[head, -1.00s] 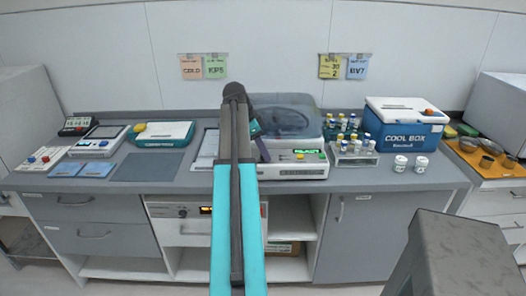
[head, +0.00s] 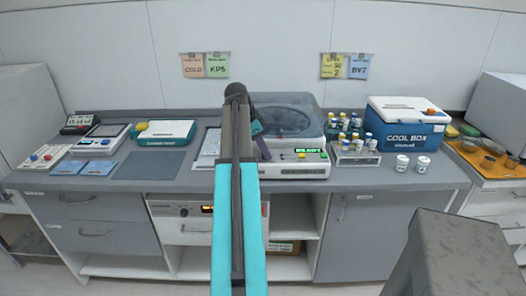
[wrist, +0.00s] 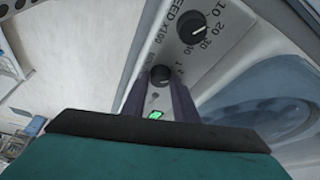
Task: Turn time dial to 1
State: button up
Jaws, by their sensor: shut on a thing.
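The centrifuge (head: 300,168) stands on the bench with its see-through lid down and a lit green display on its front. In the wrist view its panel shows a black dial (wrist: 193,27) marked SPEED X100 and, below it, a smaller black dial, the time dial (wrist: 161,74). My gripper (wrist: 160,84) is shut on the time dial, one dark finger on either side. A numeral like 1 shows beside the dial; its pointer position is too small to tell. In the head view my arm hides the dials, and part of my gripper (head: 262,143) shows at the machine's left.
Racks of vials (head: 355,153), two white jars (head: 402,164) and a blue cool box (head: 405,125) stand to the right. A grey mat (head: 148,166), a teal-and-white device (head: 165,132) and other devices lie to the left. Notes (head: 205,65) hang on the wall.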

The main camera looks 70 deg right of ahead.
jog(key=shift+s+a, duration=0.1)
jog(key=shift+s, duration=0.25)
jog(key=shift+s+f+n+h, duration=0.15)
jog(key=shift+n+h, duration=0.15)
jog(key=shift+n, duration=1)
jog(key=shift+s+n+t+h+p, duration=0.1)
jog(key=shift+n+t+h+p, duration=0.5)
jog(key=shift+n, duration=0.8)
jog(key=shift+y, duration=0.3)
jog(key=o, duration=1.1)
jog(key=shift+c, duration=0.2)
jog(key=shift+w+r, duration=0.2)
